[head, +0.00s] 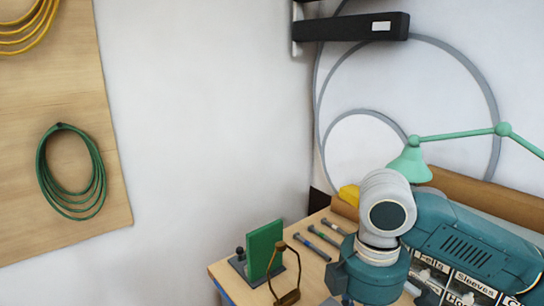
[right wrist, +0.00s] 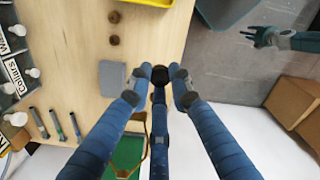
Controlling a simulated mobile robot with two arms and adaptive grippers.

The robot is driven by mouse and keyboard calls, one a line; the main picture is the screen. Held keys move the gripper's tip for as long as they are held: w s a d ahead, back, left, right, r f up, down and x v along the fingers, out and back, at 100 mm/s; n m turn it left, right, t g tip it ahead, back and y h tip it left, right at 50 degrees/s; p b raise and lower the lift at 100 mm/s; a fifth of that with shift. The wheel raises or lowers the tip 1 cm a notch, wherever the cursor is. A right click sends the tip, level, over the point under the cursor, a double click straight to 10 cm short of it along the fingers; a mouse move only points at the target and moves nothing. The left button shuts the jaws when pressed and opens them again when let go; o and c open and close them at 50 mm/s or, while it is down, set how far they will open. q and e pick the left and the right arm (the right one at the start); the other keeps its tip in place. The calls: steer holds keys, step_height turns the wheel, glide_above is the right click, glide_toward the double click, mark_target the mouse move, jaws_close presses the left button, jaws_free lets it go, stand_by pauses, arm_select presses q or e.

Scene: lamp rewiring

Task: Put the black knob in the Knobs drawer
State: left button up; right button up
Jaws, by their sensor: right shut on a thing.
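In the right wrist view my right gripper (right wrist: 160,76) has its blue fingers closed around a small round black knob (right wrist: 160,73), above the wooden bench. In the head view only the right arm's wrist shows; its fingers are out of frame. A labelled drawer cabinet (head: 456,279) stands behind that arm, with labels such as Sleeves readable. Its edge also shows in the right wrist view (right wrist: 20,72), with a Collars label. I cannot make out a Knobs label. My left gripper (right wrist: 262,37) shows at the upper right of the right wrist view, with its fingers spread and empty.
A green panel (head: 263,250) and a brass-coloured loop (head: 286,294) stand at the bench's left end. Several pen-like tools (head: 324,237) lie behind them. A grey block (right wrist: 112,77), two small brown round pieces (right wrist: 114,28) and a yellow tray (right wrist: 150,2) are on the bench.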

steer(key=s+d+f+m+b, duration=0.1)
steer(key=s+d+f+m, duration=0.1)
steer(key=m, duration=0.5)
steer(key=s+d+f+m+b, duration=0.1)
steer(key=s+f+m, duration=0.3)
steer(key=f+m, duration=0.2)
steer(key=shift+d+m, duration=0.35)
steer(key=shift+m, duration=0.65)
steer(key=shift+s, duration=0.1)
